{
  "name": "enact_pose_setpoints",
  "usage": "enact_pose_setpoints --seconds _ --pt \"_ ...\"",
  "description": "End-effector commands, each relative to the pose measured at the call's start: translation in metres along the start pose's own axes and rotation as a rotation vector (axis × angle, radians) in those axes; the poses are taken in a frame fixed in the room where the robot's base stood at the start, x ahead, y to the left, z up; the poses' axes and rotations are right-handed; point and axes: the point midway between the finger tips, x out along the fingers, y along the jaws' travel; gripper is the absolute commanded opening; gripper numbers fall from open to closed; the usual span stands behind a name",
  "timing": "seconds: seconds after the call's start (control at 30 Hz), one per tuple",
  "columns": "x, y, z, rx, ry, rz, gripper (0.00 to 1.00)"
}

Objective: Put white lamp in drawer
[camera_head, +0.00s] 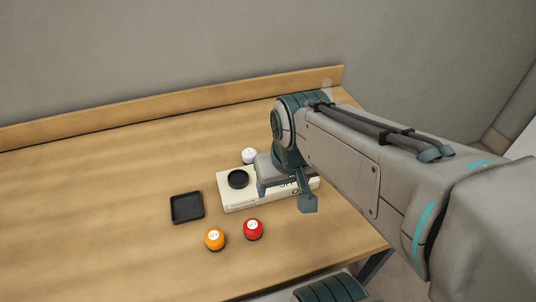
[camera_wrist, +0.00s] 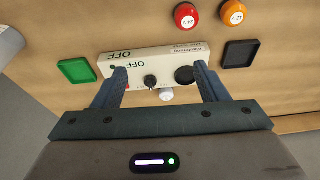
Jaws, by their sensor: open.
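The white lamp (camera_head: 249,155) is a small round dome on the table, just behind the white box. In the wrist view the white lamp (camera_wrist: 166,95) shows partly, beyond the box edge and between my fingers. My gripper (camera_wrist: 160,70) is open, with its fingers apart over the box and nothing held between them. In the head view my gripper (camera_head: 284,196) is over the right part of the box, to the right of the lamp. I cannot make out a drawer in either view.
The white box (camera_head: 238,201) marked OFF has a knob (camera_wrist: 150,82) and a black round recess (camera_head: 238,179). A red lamp (camera_head: 253,229), an orange lamp (camera_head: 214,239) and a black tray (camera_head: 187,208) stand nearby. A green tray (camera_wrist: 77,70) shows too. The table's left side is clear.

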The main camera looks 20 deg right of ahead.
Motion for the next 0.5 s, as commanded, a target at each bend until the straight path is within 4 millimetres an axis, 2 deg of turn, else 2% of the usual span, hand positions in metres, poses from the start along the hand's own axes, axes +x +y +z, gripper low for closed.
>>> enact_pose_setpoints --seconds 0.03,0.07,0.17,0.23,0.37,0.5 --pt "0.0 -0.001 0.006 -0.014 0.007 0.003 0.64" --pt "0.0 -0.001 0.008 -0.021 0.008 0.004 0.56" --pt "0.0 -0.001 0.007 -0.05 0.003 0.011 0.56" --pt "-0.002 -0.001 -0.002 -0.088 -0.012 0.021 0.56" --pt "-0.003 0.0 -0.033 -0.214 -0.063 0.053 0.56" --pt "0.0 -0.003 -0.074 -0.387 -0.132 0.089 0.56"
